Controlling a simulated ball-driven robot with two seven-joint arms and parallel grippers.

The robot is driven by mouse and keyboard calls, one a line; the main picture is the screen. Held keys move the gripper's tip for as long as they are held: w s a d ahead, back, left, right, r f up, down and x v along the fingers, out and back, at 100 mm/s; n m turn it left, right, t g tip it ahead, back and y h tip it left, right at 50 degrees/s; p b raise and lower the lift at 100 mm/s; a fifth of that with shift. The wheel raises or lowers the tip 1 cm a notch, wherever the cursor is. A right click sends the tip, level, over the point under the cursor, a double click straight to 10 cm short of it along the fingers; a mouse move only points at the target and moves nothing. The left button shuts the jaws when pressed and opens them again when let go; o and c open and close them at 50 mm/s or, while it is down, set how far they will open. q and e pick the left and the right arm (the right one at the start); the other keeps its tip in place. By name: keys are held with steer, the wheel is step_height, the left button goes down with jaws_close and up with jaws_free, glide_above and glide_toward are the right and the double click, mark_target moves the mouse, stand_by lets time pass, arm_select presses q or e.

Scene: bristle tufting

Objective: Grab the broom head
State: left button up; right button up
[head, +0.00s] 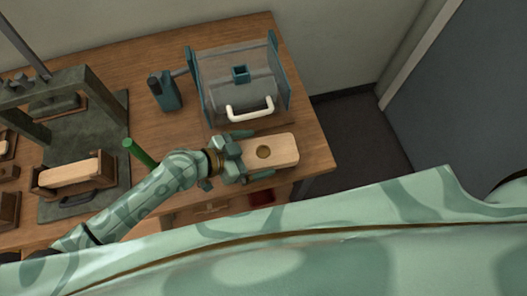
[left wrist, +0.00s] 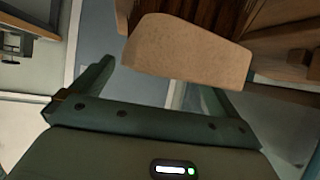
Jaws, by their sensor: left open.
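The broom head, a pale wooden block with rounded corners and a dark round hole (head: 284,149), lies near the table's front right corner in the head view. In the left wrist view its pale face (left wrist: 187,50) fills the space ahead of the palm. My left gripper (head: 258,155) is open, with one finger on the far side of the block and one on the near side. The fingers also show in the left wrist view (left wrist: 168,95). I cannot tell whether they touch the wood. The gripper hides the block's left end. My right gripper is not in view.
A clear-walled box with teal ends and a white handle (head: 250,110) stands just behind the block. A teal device (head: 164,92) and a green rod (head: 138,152) are nearby. A grey press frame (head: 91,103) and a wooden block in a holder (head: 75,172) stand left.

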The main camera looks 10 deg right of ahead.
arm_select(q)
steer(key=shift+d+f, duration=0.15)
steer(key=shift+d, duration=0.05)
steer(key=c, duration=1.1)
